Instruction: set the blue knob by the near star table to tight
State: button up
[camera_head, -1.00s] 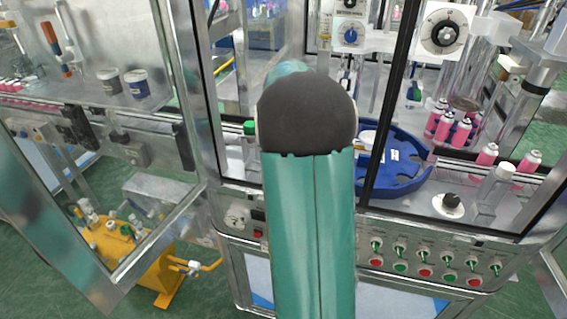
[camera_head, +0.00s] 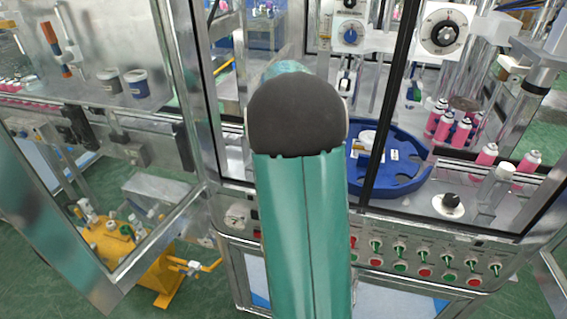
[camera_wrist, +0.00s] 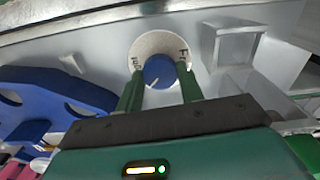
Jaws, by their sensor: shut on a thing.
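The blue knob (camera_wrist: 159,70) sits on a round pale dial plate (camera_wrist: 150,43) with dark lettering, too small to read. Its white pointer line slants toward the lower left in the wrist view. My gripper (camera_wrist: 160,80) has its two green fingers on either side of the knob, shut on it. The blue star table (camera_wrist: 50,92) is at the left of the wrist view. It also shows in the head view (camera_head: 412,178), right of my arm. In the head view my arm hides the gripper and the gripped knob.
A square grey bracket (camera_wrist: 238,45) stands just right of the dial. In the head view, another blue knob (camera_head: 350,37) and a black knob (camera_head: 445,37) are mounted higher up. Pink cans (camera_head: 461,132) line the right side. A dark door-frame post (camera_head: 391,105) crosses the opening.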

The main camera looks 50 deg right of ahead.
jog(key=o, duration=1)
jog(key=shift+r, duration=0.15)
notch_tip(320, 180, up, 14)
jog(key=shift+f, duration=0.2)
